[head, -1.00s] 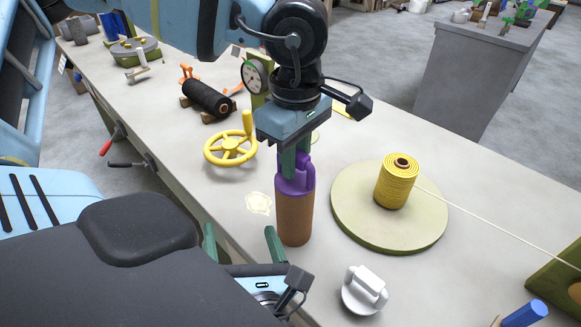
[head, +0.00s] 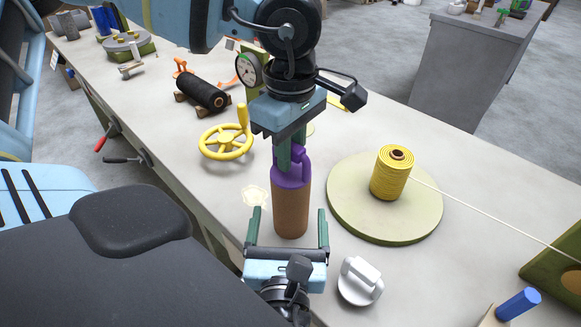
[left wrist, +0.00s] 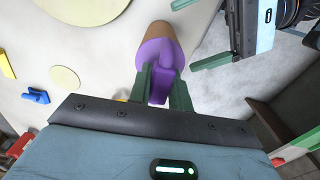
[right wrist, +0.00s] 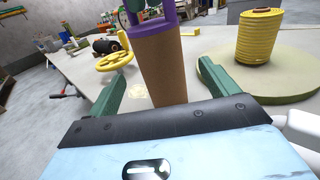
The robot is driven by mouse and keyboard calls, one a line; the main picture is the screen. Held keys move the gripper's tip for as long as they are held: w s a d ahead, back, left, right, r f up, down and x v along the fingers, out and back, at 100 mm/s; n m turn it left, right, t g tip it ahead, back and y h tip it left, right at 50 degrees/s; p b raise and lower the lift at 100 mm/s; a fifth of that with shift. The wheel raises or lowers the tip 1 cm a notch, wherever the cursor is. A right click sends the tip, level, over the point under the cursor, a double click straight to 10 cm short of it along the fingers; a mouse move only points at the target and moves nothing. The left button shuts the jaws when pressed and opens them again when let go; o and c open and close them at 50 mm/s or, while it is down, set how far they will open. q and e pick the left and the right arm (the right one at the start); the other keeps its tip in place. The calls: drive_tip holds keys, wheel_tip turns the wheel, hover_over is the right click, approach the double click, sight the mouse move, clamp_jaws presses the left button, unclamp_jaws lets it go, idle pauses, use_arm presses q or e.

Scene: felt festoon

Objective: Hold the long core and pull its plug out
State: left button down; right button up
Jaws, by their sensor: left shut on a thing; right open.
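The long core (head: 291,208) is a brown cylinder standing upright on the bench, with a purple plug (head: 291,177) in its top end. My left gripper (head: 290,160) comes down from above and is shut on the plug's handle; the left wrist view shows its green fingers on either side of the purple handle (left wrist: 161,88). My right gripper (head: 287,222) is open and low at the near side of the core. In the right wrist view the brown core (right wrist: 160,70) stands between its spread fingers, with visible gaps on both sides.
A round green-edged turntable (head: 350,215) with a yellow cord spool (head: 391,175) stands to the right, its cord running right. A yellow handwheel (head: 225,142) and a black roll (head: 203,94) lie behind left.

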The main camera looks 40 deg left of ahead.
drive_tip(key=x, duration=0.8)
drive_tip(key=c, duration=1.1)
drive_tip(key=shift+c, duration=0.2)
